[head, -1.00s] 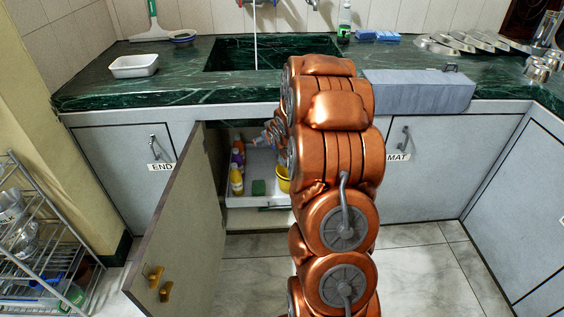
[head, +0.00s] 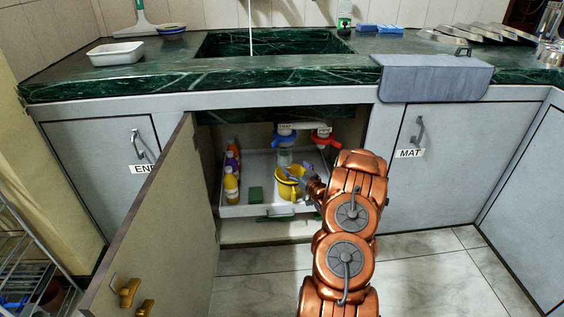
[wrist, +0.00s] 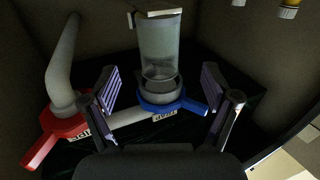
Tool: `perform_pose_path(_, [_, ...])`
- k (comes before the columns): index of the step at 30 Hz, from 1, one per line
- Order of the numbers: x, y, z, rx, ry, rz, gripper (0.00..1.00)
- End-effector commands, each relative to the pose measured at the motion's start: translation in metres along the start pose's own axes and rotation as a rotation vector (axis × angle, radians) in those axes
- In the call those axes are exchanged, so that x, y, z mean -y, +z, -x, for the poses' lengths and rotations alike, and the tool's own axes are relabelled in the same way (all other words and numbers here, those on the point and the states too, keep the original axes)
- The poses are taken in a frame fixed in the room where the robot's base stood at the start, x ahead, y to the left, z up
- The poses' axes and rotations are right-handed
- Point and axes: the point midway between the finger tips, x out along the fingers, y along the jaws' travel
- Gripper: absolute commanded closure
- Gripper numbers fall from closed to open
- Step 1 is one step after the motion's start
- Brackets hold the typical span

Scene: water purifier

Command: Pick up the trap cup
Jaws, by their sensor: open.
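The trap cup is a clear cylinder (head: 284,157) hanging below a blue collar (head: 284,138) inside the open cabinet. In the wrist view the clear trap cup (wrist: 160,45) sits at top centre, joined to the blue ring, with a TRAP label (wrist: 163,116) beside it. My gripper (wrist: 160,78) is open, with one finger on each side of the cup in the picture. A gap shows on both sides, and nothing is held. In the head view my gripper (head: 298,178) is low in the cabinet, near the yellow bucket and below the cup.
A red-handled fitting (head: 322,137) with a pipe is right of the trap. A yellow bucket (head: 288,190), bottles (head: 231,185) and a green sponge (head: 256,194) stand on the pull-out tray (head: 270,208). The open cabinet door (head: 160,230) bounds the left side.

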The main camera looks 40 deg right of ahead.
Motion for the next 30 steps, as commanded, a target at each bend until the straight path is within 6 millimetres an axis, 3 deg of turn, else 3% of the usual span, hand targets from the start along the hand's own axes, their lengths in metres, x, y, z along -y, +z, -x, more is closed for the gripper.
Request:
perform_pose_path(4, [-0.004, 0.004, -0.003, -0.018, 0.001, -0.001, 0.13])
perform_pose_path(13, [-0.003, 0.003, -0.029, -0.019, 0.0, -0.002, 0.13])
perform_pose_path(24, [0.0, 0.001, -0.071, -0.017, 0.0, -0.002, 0.13])
perform_pose_path(30, [0.0, -0.001, -0.076, -0.016, 0.001, -0.003, 0.13])
